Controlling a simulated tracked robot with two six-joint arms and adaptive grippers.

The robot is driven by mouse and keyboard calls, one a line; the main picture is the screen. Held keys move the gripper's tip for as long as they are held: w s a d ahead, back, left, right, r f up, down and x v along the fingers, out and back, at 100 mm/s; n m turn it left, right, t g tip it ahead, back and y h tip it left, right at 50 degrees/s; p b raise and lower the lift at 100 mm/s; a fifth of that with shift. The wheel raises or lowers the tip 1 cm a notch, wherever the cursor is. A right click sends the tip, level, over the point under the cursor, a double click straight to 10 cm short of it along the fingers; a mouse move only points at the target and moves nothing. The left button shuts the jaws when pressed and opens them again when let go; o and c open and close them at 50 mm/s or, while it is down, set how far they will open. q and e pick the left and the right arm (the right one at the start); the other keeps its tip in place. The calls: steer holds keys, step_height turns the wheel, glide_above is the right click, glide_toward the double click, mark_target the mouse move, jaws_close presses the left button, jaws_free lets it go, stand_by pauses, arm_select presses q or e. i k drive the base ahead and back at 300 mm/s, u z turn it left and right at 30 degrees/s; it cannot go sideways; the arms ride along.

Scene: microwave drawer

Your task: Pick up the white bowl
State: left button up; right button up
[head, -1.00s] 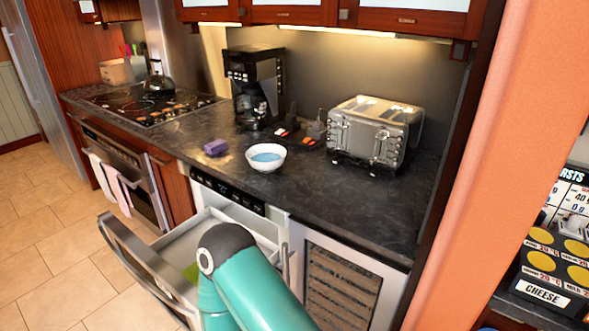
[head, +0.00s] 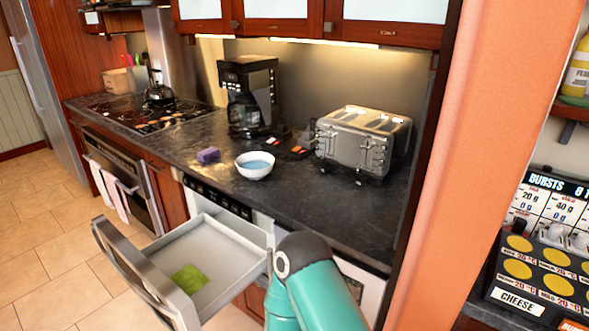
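The white bowl (head: 254,166) stands upright on the dark countertop (head: 215,182), near its front edge. Its inside looks blue. One of my arms, teal with a dark joint, comes in from the bottom edge in front of the counter, below and to the right of the bowl. It is apart from the bowl. No gripper of mine shows in the head view, so I cannot see their fingers.
A toaster (head: 358,143) stands to the right, a coffee maker (head: 248,95) behind. The microwave drawer (head: 215,250) below is pulled open, with a green item (head: 189,278) inside. An orange wall post (head: 470,120) stands at right.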

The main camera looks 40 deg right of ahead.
mark_target(253, 166)
steer(key=z, duration=0.3)
steer(key=i, duration=1)
